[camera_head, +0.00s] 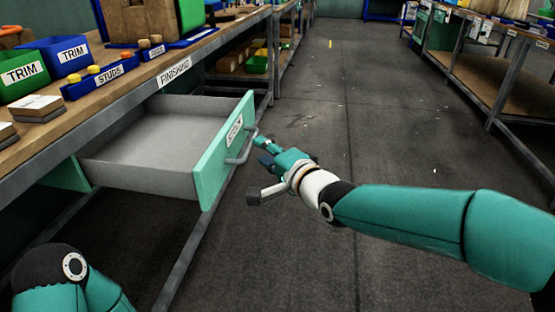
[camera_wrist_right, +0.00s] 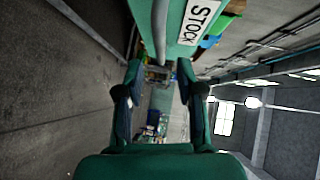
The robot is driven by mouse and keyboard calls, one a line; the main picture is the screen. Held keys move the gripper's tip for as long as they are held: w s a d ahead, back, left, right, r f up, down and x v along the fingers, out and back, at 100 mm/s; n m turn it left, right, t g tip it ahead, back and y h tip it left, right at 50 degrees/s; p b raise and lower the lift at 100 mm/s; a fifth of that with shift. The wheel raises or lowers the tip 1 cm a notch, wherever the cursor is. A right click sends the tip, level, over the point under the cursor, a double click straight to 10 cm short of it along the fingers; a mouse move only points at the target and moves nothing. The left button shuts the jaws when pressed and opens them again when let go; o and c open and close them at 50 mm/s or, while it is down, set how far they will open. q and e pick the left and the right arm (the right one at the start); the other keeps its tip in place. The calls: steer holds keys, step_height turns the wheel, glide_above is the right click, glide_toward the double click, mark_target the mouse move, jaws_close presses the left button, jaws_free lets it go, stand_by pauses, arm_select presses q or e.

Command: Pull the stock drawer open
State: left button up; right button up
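The stock drawer (camera_head: 160,150) is pulled well out from under the finishing bench, and its grey inside looks empty. Its green front (camera_head: 210,165) carries a STOCK label and a grey bar handle (camera_head: 243,148). My right gripper (camera_head: 262,151) is just to the right of the handle. In the right wrist view the fingers of the right gripper (camera_wrist_right: 159,72) are spread apart, with the handle (camera_wrist_right: 160,30) showing beyond and between the tips. Nothing is clasped; I cannot tell whether a finger touches the bar. My left gripper is out of view; only part of that arm shows.
The workbench (camera_head: 110,85) holds blue and green TRIM bins (camera_head: 60,55), a blue STUDS tray (camera_head: 100,77) and stacked pads (camera_head: 38,108). The floor aisle (camera_head: 330,90) is clear. Another bench (camera_head: 500,80) stands along the right.

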steer(key=v, duration=0.5)
steer(key=shift+d, duration=0.2)
